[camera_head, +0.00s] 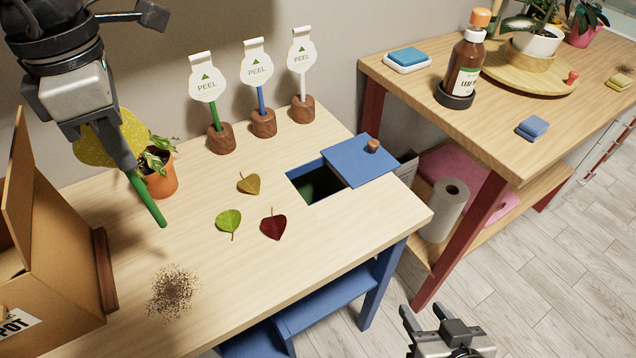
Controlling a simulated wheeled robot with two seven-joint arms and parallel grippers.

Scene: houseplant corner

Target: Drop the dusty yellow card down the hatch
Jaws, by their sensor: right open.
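The dusty yellow card (112,136) is speckled and rounded, with a green stick (148,200) pointing down to the right. My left gripper (122,155) is shut on it, above the left part of the table, and partly hides the card. The hatch (315,186) is a dark rectangular opening near the table's right end. Its blue lid (352,157) with a wooden knob lies to the back right, leaving the opening uncovered. The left gripper is well to the left of the hatch. My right gripper (432,322) is open and empty at the bottom edge, over the floor.
Several leaves lie between card and hatch: green (229,220), yellow (249,184) and dark red (273,226). Three white PEEL tags (254,66) stand in wooden blocks behind. A potted plant (160,180) is close behind the stick. A cardboard box (50,250) and spilled soil (173,290) are left.

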